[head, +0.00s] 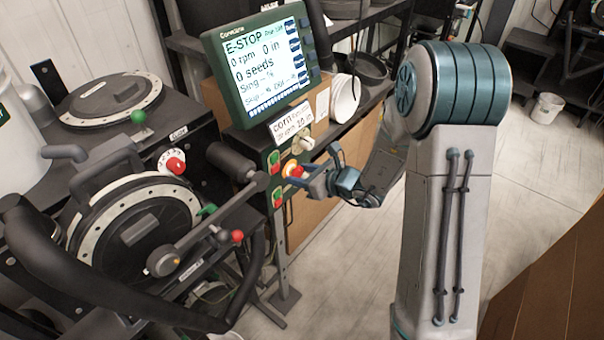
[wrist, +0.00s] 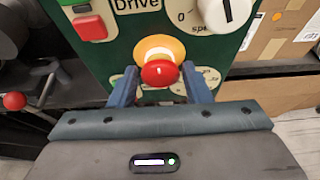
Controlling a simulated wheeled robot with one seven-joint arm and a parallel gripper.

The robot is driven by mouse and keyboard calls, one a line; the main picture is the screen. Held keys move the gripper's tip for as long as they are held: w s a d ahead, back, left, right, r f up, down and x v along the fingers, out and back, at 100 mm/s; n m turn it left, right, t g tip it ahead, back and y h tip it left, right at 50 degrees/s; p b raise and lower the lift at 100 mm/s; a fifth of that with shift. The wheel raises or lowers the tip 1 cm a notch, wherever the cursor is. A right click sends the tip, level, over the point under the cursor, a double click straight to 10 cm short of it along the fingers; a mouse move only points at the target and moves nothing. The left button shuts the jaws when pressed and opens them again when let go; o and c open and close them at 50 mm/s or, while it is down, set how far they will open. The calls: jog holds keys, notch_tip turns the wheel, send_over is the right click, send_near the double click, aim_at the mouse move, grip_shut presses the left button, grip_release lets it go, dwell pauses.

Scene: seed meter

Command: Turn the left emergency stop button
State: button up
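The emergency stop button (wrist: 160,73) has a round red cap on a yellow-orange base. It is mounted on the green control panel (wrist: 110,52) and also shows in the head view (head: 294,169). My gripper (head: 313,166) reaches the panel from the right. In the wrist view its two fingers (wrist: 160,80) stand apart, one on each side of the red cap. A small gap shows between each finger and the cap, so the gripper looks open and empty. No second emergency stop button is clearly identifiable.
A display (head: 264,62) above the panel reads E-STOP. A white knob (wrist: 228,10) and a red and green switch (wrist: 88,22) sit near the button. Drums with handles and a red-tipped lever (head: 237,237) stand to the left. A cardboard box (wrist: 284,30) is right of the panel.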

jog(key=c, duration=0.5)
jog(key=shift+c, duration=0.2)
